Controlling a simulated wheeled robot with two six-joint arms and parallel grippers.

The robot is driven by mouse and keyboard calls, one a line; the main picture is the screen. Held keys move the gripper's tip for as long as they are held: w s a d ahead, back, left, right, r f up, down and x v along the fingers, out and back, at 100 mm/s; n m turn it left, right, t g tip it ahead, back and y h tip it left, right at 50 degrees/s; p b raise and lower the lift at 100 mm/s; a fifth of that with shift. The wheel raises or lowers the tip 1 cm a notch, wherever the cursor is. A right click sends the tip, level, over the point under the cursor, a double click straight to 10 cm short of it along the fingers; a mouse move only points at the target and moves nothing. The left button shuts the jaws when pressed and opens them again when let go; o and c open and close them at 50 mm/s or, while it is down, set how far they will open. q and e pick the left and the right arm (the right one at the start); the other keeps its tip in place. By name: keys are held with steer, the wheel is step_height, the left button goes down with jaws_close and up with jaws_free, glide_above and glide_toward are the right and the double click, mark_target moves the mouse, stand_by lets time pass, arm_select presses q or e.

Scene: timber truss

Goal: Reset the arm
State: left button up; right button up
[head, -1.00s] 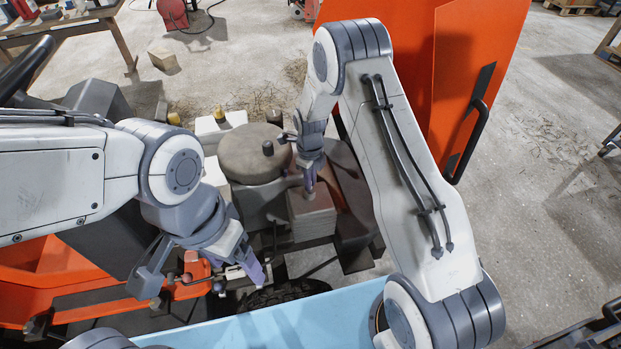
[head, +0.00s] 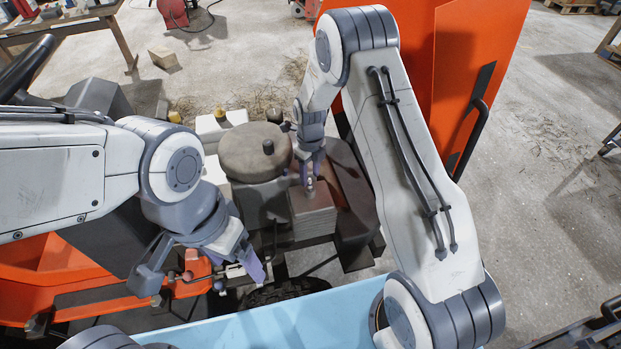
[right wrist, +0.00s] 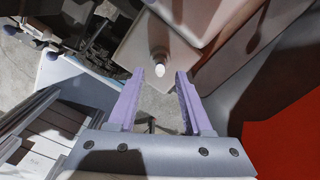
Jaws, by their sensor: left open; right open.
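My right gripper (head: 312,168) is above a square block-shaped part (head: 313,212) that carries a small metal knob (head: 310,186) on top. In the right wrist view, my right gripper's purple fingers (right wrist: 157,88) are spread with nothing between them. The knob (right wrist: 159,68) shows just beyond the fingertips, apart from them. My left gripper (head: 205,270) is open at the lower left, beside the orange machine part (head: 195,268) with small levers. I cannot tell whether its fingers touch anything.
A tall orange panel (head: 480,60) with a black handle rises behind my right arm. A light blue surface (head: 290,320) runs along the front. Open concrete floor lies at the right.

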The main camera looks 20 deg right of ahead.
step_height(320, 180, up, 8)
